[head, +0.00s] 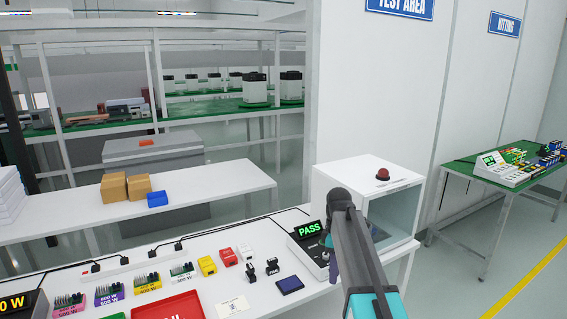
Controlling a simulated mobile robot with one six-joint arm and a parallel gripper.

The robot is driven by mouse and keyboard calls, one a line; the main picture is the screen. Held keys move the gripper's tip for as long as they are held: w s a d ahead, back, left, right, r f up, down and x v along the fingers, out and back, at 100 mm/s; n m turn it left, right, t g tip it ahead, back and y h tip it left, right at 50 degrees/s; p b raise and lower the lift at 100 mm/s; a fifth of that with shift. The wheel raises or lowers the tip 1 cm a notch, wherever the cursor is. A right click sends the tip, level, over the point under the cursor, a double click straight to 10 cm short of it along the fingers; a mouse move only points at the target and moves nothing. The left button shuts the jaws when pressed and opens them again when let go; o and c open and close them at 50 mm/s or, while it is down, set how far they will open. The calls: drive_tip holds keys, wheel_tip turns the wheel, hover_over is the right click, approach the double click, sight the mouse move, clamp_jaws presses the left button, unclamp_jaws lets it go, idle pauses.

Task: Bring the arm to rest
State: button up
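My arm rises from the bottom right of the head view, with a teal joint low down and a grey link leading up to a dark joint. Beyond that joint a short dark part of my arm hangs down, mostly hidden behind the grey link. My gripper cannot be made out, so its fingers and anything in them are hidden. The arm stands in front of a tester with a green PASS display (309,229) and a white open-fronted box (338,178) with a red button (382,174) on top.
The white bench holds a red tray (170,307), a dark blue pad (290,285), small black parts (272,266), yellow (207,265) and red (228,257) blocks, and several coloured racks (109,294). A green table (455,167) stands right, with clear floor before it.

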drive_tip(key=s+f+m+g, duration=0.1)
drive_tip(key=s+f, duration=0.5)
drive_tip(key=f, duration=0.4)
drive_tip(key=s+f+g, duration=0.2)
drive_tip(key=s+f, duration=0.5)
drive_tip(key=f, duration=0.2)
drive_tip(key=s+f+m+g, duration=0.1)
drive_tip(key=s+f, duration=0.5)
drive_tip(key=f, duration=0.4)
drive_tip(key=s+f+m, duration=0.6)
drive_tip(key=s+f, duration=0.2)
drive_tip(key=s, duration=0.5)
drive_tip(key=s+f+m, duration=0.5)
drive_tip(key=s+f, duration=0.3)
drive_tip(key=s, duration=0.5)
drive_tip(key=shift+s+d+f+m, duration=0.15)
drive_tip(key=shift+d+m, duration=0.1)
drive_tip(key=shift+m, duration=0.15)
